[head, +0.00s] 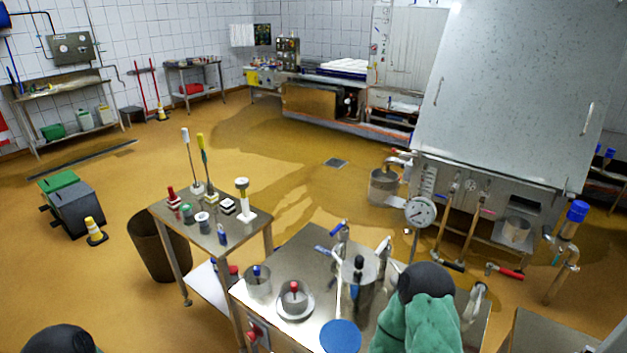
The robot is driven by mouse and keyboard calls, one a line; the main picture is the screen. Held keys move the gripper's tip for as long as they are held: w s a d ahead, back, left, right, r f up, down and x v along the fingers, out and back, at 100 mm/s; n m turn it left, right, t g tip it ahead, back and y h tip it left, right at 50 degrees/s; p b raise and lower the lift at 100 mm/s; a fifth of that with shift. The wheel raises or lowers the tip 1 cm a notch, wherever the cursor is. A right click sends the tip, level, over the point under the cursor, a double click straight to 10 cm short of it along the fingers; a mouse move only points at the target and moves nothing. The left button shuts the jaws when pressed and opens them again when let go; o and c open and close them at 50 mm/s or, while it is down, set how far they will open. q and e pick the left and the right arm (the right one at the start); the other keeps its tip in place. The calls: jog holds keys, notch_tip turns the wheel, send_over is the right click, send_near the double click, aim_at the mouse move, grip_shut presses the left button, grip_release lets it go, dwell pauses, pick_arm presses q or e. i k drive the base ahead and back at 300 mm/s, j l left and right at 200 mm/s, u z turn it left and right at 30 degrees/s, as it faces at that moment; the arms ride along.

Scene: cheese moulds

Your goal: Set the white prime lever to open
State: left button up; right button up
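I cannot pick out the white prime lever with certainty. A pale, whitish handle-like part (478,296) shows at the right end of the steel work table (300,257), just right of my green-sleeved arm. It is small and partly hidden, so its setting cannot be read. Blue-handled fittings stand near the table's back edge, beside a steel pot. A dark rounded part of my arm and its green sleeve cover the table's front right. Another dark rounded part of mine shows at the bottom left edge. I see no fingertips of either gripper.
A round dial gauge (420,211) stands behind the table. A large steel cabinet (510,90) with pipes and red and blue handles is at the right. A small side table (235,232) holds brushes and small items. A brown bin (160,250) stands left of it.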

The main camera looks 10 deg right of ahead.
aim_at(385, 244)
jog(key=i+j+z, duration=0.2)
jog(key=j, duration=0.2)
jog(key=i+j+z, duration=0.2)
jog(key=j, duration=0.2)
jog(key=j+z, duration=0.2)
jog(key=j, duration=0.25)
